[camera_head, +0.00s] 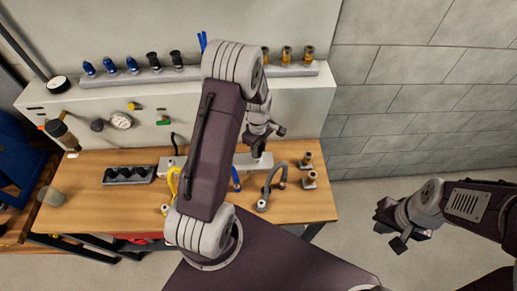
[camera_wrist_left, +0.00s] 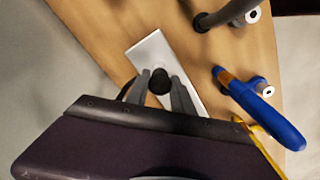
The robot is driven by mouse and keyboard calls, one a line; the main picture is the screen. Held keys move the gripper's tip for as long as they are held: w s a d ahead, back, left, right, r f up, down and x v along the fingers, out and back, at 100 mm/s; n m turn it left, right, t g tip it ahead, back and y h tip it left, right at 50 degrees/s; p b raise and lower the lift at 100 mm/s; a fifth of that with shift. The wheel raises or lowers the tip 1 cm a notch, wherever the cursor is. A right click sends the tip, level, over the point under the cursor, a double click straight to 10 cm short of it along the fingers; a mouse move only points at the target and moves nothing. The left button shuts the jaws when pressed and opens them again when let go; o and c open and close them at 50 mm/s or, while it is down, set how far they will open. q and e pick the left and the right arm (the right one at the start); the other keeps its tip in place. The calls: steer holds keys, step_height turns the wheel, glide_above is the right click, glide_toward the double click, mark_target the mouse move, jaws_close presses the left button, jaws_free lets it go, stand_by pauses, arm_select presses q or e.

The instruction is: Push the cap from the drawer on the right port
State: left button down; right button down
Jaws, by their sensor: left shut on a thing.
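My left gripper (camera_head: 262,143) is above the right part of the pale block (camera_head: 240,161) on the wooden table. In the left wrist view my left gripper (camera_wrist_left: 160,88) is shut on a dark round cap (camera_wrist_left: 159,79), which sits between the fingertips over the pale block (camera_wrist_left: 150,48). I cannot tell whether the cap touches the block. The right port is hidden under the cap and fingers. My right gripper (camera_head: 391,227) is open and empty, off the table over the floor at the right. The drawer is not clearly seen; something red (camera_head: 140,238) shows under the table's front.
Yellow (camera_head: 173,182), blue (camera_wrist_left: 262,112) and grey (camera_head: 273,184) hoses stand close around the block. Brass fittings (camera_head: 309,179) stand at the table's right end. A dark tray with black knobs (camera_head: 128,174) lies to the left. A back rail (camera_head: 200,73) carries several fittings.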

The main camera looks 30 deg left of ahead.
arm_select(q)
steer(key=shift+f+b, duration=0.4)
steer(key=shift+f, duration=0.15)
steer(key=c, duration=1)
jaws_free()
step_height(320, 180, up, 9)
steer(key=shift+r+b, duration=0.1)
steer(key=shift+b, duration=0.45)
